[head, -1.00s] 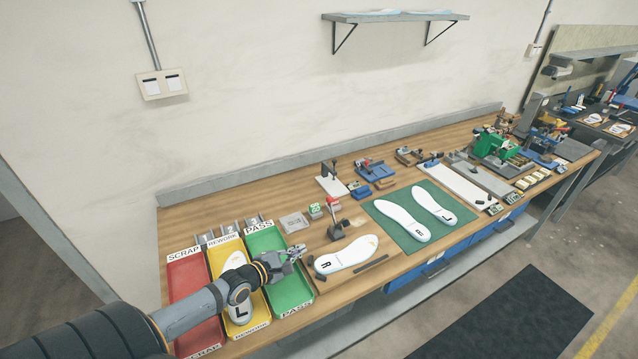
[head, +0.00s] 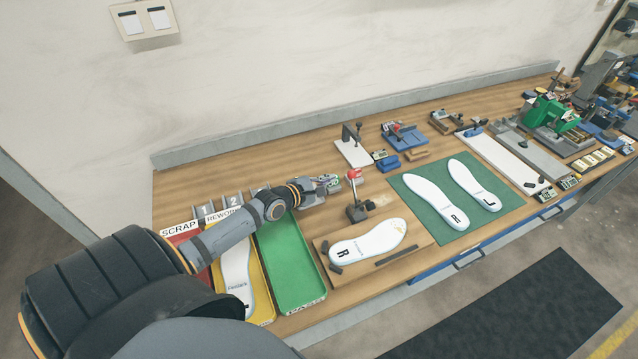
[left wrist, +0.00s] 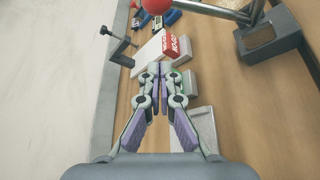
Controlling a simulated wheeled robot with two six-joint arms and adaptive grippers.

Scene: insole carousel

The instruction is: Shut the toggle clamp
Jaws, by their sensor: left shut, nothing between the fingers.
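The toggle clamp (head: 357,213) stands at the back edge of a wooden board, its lever standing up with a red ball knob (head: 354,174) on top. In the left wrist view the knob (left wrist: 156,6) is at the top edge, and the grey clamp base (left wrist: 268,38) is at the upper right. A white right insole (head: 368,243) lies on the board in front of the clamp. My left gripper (head: 335,182) is shut and empty, just left of the knob; in the wrist view its fingertips (left wrist: 157,70) are apart from the knob. My right gripper is out of view.
A red-and-white block (left wrist: 177,46) lies beyond my fingertips in the wrist view. The green tray (head: 290,262) and yellow tray (head: 262,308) are below my left arm. A green mat (head: 425,205) with two insoles lies to the right. A black-posted stand (head: 352,152) is behind.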

